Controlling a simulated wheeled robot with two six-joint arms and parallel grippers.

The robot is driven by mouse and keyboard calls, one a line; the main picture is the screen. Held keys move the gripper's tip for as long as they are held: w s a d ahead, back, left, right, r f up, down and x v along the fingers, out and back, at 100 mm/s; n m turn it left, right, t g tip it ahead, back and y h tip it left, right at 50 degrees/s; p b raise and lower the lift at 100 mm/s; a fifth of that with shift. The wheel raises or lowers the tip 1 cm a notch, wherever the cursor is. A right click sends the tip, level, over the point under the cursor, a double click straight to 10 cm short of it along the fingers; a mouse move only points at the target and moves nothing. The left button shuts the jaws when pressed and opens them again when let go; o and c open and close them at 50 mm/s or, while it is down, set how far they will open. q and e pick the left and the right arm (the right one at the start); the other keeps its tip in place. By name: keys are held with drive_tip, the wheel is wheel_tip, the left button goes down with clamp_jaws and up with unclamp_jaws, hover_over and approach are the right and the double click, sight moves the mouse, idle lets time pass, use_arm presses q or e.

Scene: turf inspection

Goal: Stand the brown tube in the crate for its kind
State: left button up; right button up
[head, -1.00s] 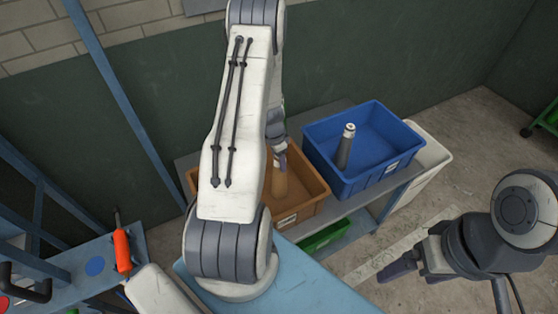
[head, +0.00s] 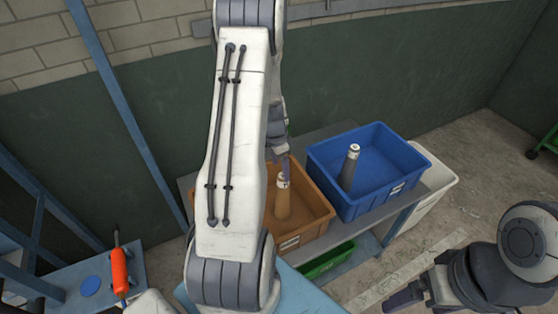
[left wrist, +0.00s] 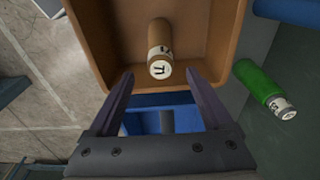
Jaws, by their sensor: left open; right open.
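The brown tube (head: 283,200) stands upright in the brown crate (head: 318,221), with its pale marked top showing. In the left wrist view the brown tube (left wrist: 160,52) is inside the brown crate (left wrist: 218,68), just ahead of the fingertips. My left gripper (left wrist: 148,82) is open and empty, its fingers apart and clear of the tube. In the head view my left gripper (head: 284,160) is just above the tube, partly hidden by my own arm. My right gripper (head: 395,303) is low at the right, cut by the frame edge, far from the crates.
A blue crate (head: 385,205) with a grey tube (head: 349,167) standing in it is right of the brown crate. A green tube (left wrist: 262,88) lies beside the brown crate in the left wrist view. A green crate (head: 327,260) is on the lower shelf. An orange tool (head: 120,271) is at left.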

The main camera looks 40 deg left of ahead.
use_arm(q)
drive_tip(key=shift+s+r+b, duration=0.15)
drive_tip(key=shift+r+b, duration=0.05)
drive_tip(key=shift+r, duration=0.9)
drive_tip(key=shift+s+r+b, duration=0.1)
drive_tip(key=shift+r+b, duration=0.1)
drive_tip(key=shift+r, duration=0.85)
drive_tip(key=s+d+r+m, duration=0.1)
drive_tip(key=d+r, duration=0.3)
drive_tip(key=d, duration=0.6)
drive_tip(key=d+r, duration=0.4)
drive_tip(key=d, duration=0.7)
drive_tip(key=s+d+r, duration=0.2)
drive_tip(key=s+d, duration=0.4)
drive_tip(key=s, duration=0.3)
drive_tip(key=s+d+r+m+g, duration=0.1)
drive_tip(key=s+d+r, duration=0.2)
drive_tip(key=s+d, duration=0.4)
drive_tip(key=s, duration=0.3)
drive_tip(key=shift+d+m, duration=0.25)
drive_tip(key=shift+m, duration=0.05)
drive_tip(key=shift+r, duration=0.1)
